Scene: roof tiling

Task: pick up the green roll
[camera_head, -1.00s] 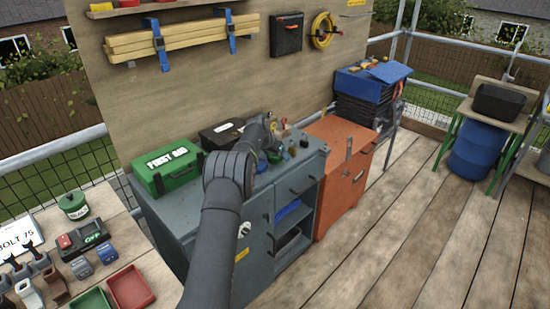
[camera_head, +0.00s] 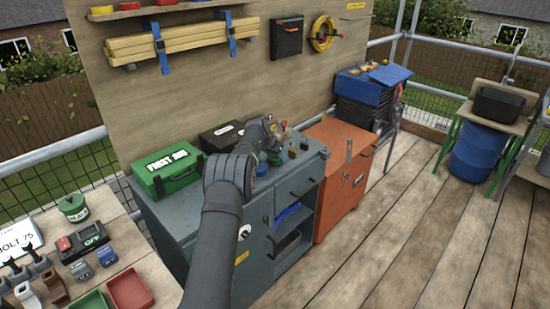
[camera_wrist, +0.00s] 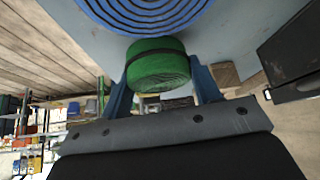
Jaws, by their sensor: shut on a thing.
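The green roll (camera_wrist: 158,66) sits between the two blue fingers of my gripper (camera_wrist: 160,82) in the wrist view, with a finger against each side. My gripper is shut on it. A dark line runs around the roll's side. In the head view my arm reaches over the grey cabinet top (camera_head: 188,215), and a bit of green shows beside the arm's end. My arm hides much of the gripper there. I cannot tell whether the roll touches the cabinet top.
A blue coiled roll (camera_wrist: 150,12) lies close to the green roll. A green first aid box (camera_head: 167,171) and a black case (camera_head: 220,135) stand on the cabinet, left of and behind my arm. Small items lie to the right. An orange cabinet (camera_head: 338,190) adjoins it.

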